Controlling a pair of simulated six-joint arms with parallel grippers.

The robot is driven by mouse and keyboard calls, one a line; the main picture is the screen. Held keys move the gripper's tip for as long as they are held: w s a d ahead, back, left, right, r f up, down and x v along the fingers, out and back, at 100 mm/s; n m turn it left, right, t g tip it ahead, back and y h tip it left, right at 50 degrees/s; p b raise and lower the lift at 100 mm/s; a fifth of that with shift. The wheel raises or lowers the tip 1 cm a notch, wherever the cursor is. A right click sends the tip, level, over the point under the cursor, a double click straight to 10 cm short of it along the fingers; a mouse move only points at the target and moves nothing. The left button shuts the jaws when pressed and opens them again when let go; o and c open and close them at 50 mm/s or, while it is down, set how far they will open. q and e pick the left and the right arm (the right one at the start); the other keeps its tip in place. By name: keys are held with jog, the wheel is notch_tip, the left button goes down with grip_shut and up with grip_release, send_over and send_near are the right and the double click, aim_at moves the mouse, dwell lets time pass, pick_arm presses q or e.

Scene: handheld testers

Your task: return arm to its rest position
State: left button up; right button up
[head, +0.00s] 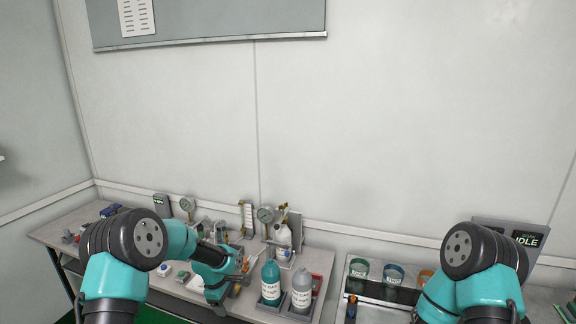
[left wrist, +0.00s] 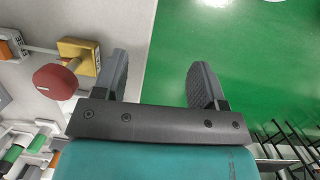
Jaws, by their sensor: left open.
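My left arm comes in from the lower left in the head view, bent over the front of the bench (head: 62,228). Its gripper (left wrist: 158,82) is open in the left wrist view, with nothing between the two dark fingers. One finger is over the pale bench top and the other over the green floor. In the head view the fingers are too small to make out clearly. My right arm shows at the lower right, but its gripper is out of the picture.
Near the left fingers is a dark red knob (left wrist: 53,82) on a yellow block (left wrist: 80,52). A teal bottle (head: 270,283) and a grey bottle (head: 302,288) stand right of my left arm. A gauge (head: 265,214) stands behind them. Cups (head: 393,273) sit near my right arm.

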pick_arm(q)
jog(key=s+f+m+h, duration=0.1)
jog(key=s+f+m, duration=0.5)
jog(key=s+f, duration=0.6)
jog(key=s+m+t, duration=0.1)
jog(key=s+m, duration=0.6)
jog(key=s, duration=1.2)
jog(key=shift+s+a+h, duration=0.3)
jog(key=shift+f, duration=0.1)
jog(key=shift+c, duration=0.5)
